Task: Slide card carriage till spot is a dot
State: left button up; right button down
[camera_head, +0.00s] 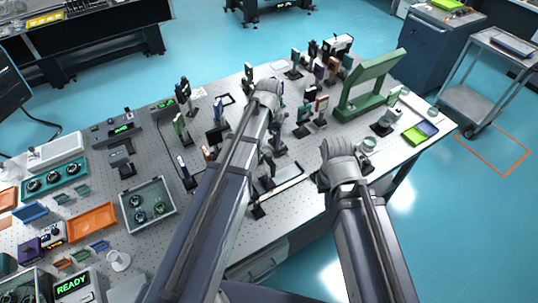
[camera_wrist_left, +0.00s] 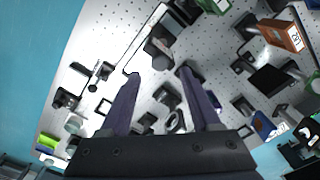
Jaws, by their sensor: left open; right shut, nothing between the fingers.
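My left gripper (camera_head: 268,90) reaches over the middle of the optical table. In the left wrist view its dark fingers (camera_wrist_left: 158,76) are apart with nothing held between them. A dark block (camera_wrist_left: 160,46), which may be the card carriage, sits beside a pale strip or rail (camera_wrist_left: 146,40) just beyond the fingertips, apart from them. A pale rail (camera_head: 286,178) also shows in the head view, partly hidden by my left arm. I cannot make out a light spot. My right gripper (camera_head: 338,150) is shut and empty near the table's front right; its fingertips are hard to see.
Several optic mounts crowd the table around my left gripper. A green frame (camera_head: 372,84) stands at the back right, with a green and blue tray (camera_head: 419,133) near the right edge. A grey bin (camera_head: 148,204) and an orange tray (camera_head: 92,221) lie left.

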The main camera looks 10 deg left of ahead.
aim_at(269, 153)
pick_arm(q)
notch_tip(269, 153, down, 5)
jog(key=b, duration=0.4)
jog(key=shift+c, duration=0.4)
grip_shut()
dwell(0.9)
